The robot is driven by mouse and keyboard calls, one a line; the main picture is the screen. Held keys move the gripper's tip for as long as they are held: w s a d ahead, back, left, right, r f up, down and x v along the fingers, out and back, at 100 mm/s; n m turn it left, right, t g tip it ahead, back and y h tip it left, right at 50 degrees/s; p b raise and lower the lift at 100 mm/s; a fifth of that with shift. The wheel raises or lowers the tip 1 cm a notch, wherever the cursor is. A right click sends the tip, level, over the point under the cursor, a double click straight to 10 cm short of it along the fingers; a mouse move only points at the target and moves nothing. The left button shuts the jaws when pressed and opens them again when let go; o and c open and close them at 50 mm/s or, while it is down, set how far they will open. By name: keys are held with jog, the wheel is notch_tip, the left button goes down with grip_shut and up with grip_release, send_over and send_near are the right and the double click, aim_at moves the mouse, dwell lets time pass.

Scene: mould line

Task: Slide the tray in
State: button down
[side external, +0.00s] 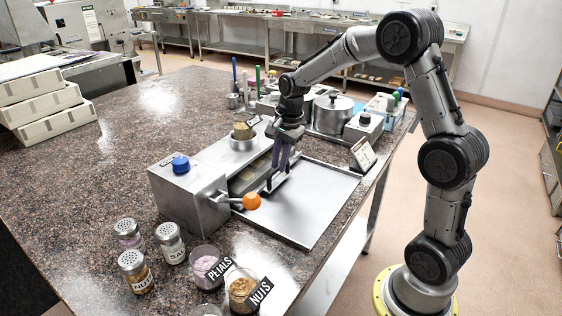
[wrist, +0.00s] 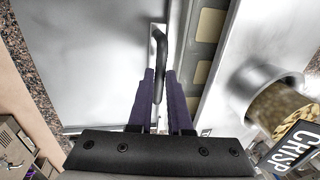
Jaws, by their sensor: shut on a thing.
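The tray (side external: 247,180) is a grey plate with pale square moulds. It sits partly inside the opening of the steel machine (side external: 190,198), with part of it showing at the front. In the wrist view the tray (wrist: 192,62) shows as a strip with a row of tan squares. Its dark bar handle (wrist: 161,48) stands on the side facing the flat steel shelf (side external: 320,196). My gripper (side external: 277,172) is over the shelf's inner edge, fingers pointing down. In the wrist view my gripper (wrist: 159,75) is shut on the handle, between two purple fingers.
An orange-knobbed lever (side external: 251,201) sticks out at the machine's near corner, close to the handle. A blue knob (side external: 180,164) and a jar (side external: 243,130) are on top. Shakers and bowls (side external: 207,264) stand in front. A pot (side external: 332,114) stands behind. The shelf is clear.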

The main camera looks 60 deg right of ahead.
jog(key=c, duration=0.8)
grip_release()
jog(key=shift+w, duration=0.25)
jog(key=shift+c, duration=0.2)
jog(key=shift+r, duration=0.1)
notch_tip(320, 180, up, 14)
jog(key=s, duration=0.2)
jog(key=shift+s+f, duration=0.25)
jog(key=shift+s, duration=0.1)
